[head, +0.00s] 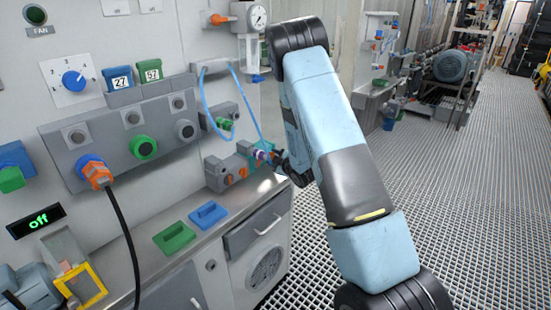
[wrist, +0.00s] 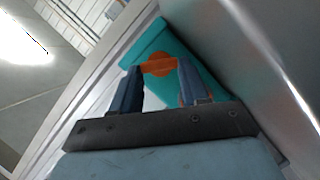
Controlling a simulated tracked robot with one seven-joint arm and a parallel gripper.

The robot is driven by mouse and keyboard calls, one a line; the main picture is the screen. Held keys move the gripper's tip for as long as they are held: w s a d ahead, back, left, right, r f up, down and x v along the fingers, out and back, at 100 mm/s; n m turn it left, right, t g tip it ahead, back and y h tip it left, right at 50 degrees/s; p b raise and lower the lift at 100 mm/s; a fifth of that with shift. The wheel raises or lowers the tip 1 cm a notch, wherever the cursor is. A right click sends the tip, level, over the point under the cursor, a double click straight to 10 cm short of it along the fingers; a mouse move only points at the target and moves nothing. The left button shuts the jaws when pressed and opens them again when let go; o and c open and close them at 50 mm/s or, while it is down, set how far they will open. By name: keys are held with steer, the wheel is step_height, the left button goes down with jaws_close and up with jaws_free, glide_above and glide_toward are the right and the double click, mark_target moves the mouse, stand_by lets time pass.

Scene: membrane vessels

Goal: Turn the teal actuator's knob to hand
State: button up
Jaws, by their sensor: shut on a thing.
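The teal actuator (wrist: 150,42) shows in the wrist view as a teal block with an orange round knob (wrist: 160,62) on its face. My gripper (wrist: 160,72) has one dark finger on each side of the knob and is shut on it. In the head view the teal actuator (head: 256,150) is partly visible at the right end of the panel, and my gripper (head: 276,158) reaches it from the right. The knob's markings, if any, cannot be read.
Grey actuators with orange knobs (head: 236,174) sit just left of the teal one. A blue hose (head: 207,112) loops close by. The grated floor (head: 440,180) at right is open.

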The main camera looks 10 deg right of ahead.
steer(key=shift+s+f+n+t, duration=0.1)
steer(key=shift+f+n+t, duration=0.15)
steer(key=shift+n, duration=0.65)
steer(key=o, duration=1.1)
steer(key=shift+a, duration=0.1)
steer(key=shift+c, duration=0.2)
steer(key=v, duration=1.3)
steer(key=shift+s, duration=0.4)
steer(key=shift+c, duration=0.5)
